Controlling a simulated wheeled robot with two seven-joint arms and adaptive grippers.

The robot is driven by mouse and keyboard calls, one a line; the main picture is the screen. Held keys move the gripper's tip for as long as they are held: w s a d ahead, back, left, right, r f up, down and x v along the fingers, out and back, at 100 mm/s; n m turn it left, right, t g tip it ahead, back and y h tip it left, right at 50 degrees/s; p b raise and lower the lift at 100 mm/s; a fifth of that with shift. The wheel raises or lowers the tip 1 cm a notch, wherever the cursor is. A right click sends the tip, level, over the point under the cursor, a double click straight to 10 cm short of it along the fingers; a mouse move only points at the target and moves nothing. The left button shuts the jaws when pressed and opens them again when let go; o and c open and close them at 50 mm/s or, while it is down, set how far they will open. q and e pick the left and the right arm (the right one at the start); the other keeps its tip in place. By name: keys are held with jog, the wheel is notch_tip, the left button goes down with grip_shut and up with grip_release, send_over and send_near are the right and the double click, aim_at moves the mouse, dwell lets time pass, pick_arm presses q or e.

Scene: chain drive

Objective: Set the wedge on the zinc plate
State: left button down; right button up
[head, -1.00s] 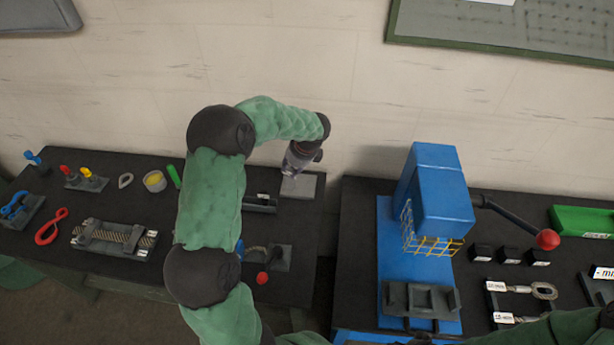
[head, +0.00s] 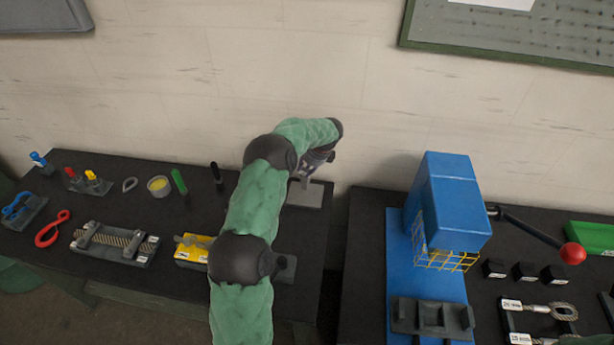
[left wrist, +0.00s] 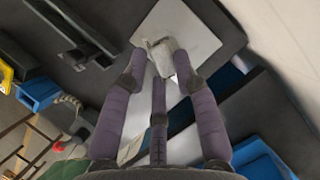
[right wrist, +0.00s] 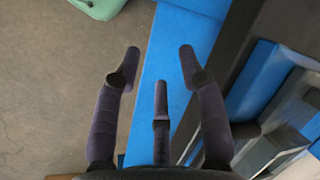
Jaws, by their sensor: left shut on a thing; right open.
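The wedge (left wrist: 163,52) is a small light-grey block between the fingertips of my left gripper (left wrist: 164,62) in the left wrist view. The left gripper (head: 305,178) is shut on it. The zinc plate (left wrist: 197,32) is a flat pale-grey square behind the wedge in that view. In the head view the zinc plate (head: 312,197) lies at the right end of the left table, with the left gripper over it. I cannot tell whether the wedge touches the plate. My right gripper (right wrist: 157,65) is open and empty, above a blue surface and the floor.
The left table holds red pliers (head: 52,228), a grey fixture with a ribbed bar (head: 113,244), a yellow block (head: 191,249) and a green marker (head: 179,181). A blue press (head: 452,205) with a red-knobbed lever stands on the right table. A gap separates the tables.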

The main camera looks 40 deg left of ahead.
aim_at(305, 179)
pick_arm(q)
jog(key=shift+w+a+f, duration=0.15)
jog(key=shift+w+f, duration=0.05)
jog(key=shift+f, duration=0.1)
jog(key=shift+f+b, duration=1.1)
jog(key=shift+f, duration=0.25)
jog(key=shift+f, duration=0.2)
jog(key=c, duration=1)
grip_release()
jog(key=shift+o, duration=0.2)
